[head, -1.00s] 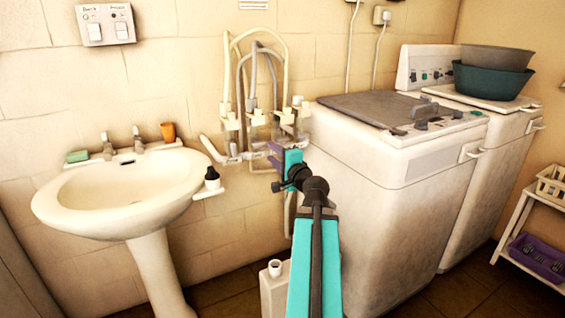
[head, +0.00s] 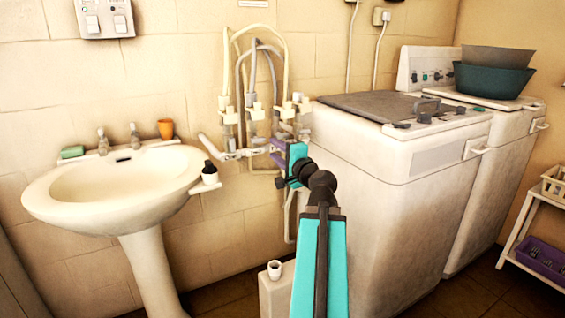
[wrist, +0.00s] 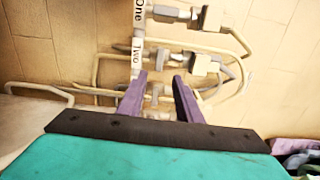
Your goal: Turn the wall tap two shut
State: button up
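In the wrist view a white wall pipe carries the labels "One" and "Two". Wall tap two (wrist: 203,64) is a pale valve with a grey fitting, branching off beside the "Two" label. My gripper (wrist: 159,78) has its two purple fingers apart, with nothing held between them. Its tips point at the pipework just below tap two in the picture, and a lower fitting shows between the fingers. In the head view my gripper (head: 277,151) is at the right end of the tap row, partly hiding it. I cannot read the labels there, nor tell how far tap two is turned.
Looped hoses (head: 256,50) rise from the taps. A washing machine (head: 400,160) stands close at right of my arm. A white canister (head: 273,298) stands below.

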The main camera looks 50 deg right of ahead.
jog(key=shift+s+a+f+b, duration=0.25)
jog(key=shift+s+b, duration=0.4)
jog(key=shift+b, duration=1.45)
jog(key=shift+b+v, duration=1.1)
jog(key=shift+v, duration=0.25)
jog(key=shift+r, duration=0.15)
